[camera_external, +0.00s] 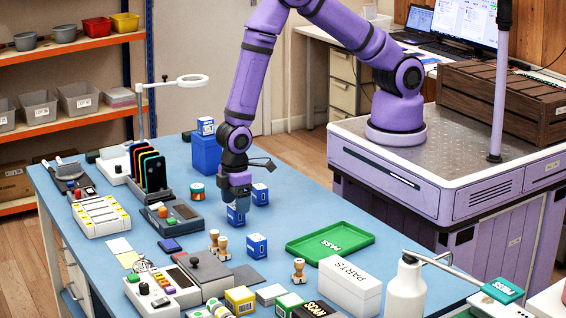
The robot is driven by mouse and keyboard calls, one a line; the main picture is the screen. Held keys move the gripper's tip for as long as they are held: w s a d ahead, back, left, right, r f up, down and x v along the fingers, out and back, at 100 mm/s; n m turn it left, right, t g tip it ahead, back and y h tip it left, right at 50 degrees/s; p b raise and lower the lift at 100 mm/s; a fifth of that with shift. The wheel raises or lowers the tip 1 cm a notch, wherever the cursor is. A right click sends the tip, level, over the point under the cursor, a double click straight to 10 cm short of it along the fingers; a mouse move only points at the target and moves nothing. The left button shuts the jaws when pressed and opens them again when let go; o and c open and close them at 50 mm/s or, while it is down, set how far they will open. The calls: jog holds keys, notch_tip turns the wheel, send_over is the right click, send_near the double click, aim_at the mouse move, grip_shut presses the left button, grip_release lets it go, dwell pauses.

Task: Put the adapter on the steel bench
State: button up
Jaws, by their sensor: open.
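My gripper (237,200) points straight down over the middle of the blue-topped table (300,217). It is open, with its fingers down at a small blue-and-white box (236,216); contact cannot be told. Similar blue boxes stand nearby: one behind to the right (260,194), one in front (257,246), and one (206,126) on top of a larger blue block (206,154). No label reading adapter is legible, so I cannot tell which thing is the adapter.
Wooden-handled stamps (222,246) stand close in front of my gripper. A green PASS tray (330,242) lies to the right, with a white PARTS box (350,285) and a white bottle (406,288) nearer. A phone rack (148,172) and a ring lamp (192,80) stand left.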

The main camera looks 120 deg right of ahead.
notch_tip(320, 180, up, 8)
jog(key=shift+r, duration=0.1)
jog(key=s+r+t, duration=0.1)
jog(key=s+r, duration=0.5)
jog(key=r, duration=0.7)
jog(key=s+r+t, duration=0.2)
jog(key=s+r, duration=0.3)
jog(key=r, duration=0.8)
jog(key=s+r+t, duration=0.1)
jog(key=s+r, duration=0.4)
jog(key=s, duration=0.6)
jog(key=s+a+r+t, duration=0.1)
jog(key=s+r, duration=0.4)
jog(key=s, duration=0.6)
jog(key=shift+s+r, duration=0.2)
jog(key=shift+r, duration=0.05)
jog(key=shift+s, duration=0.35)
jog(key=shift+c, duration=0.4)
jog(key=shift+w, duration=0.1)
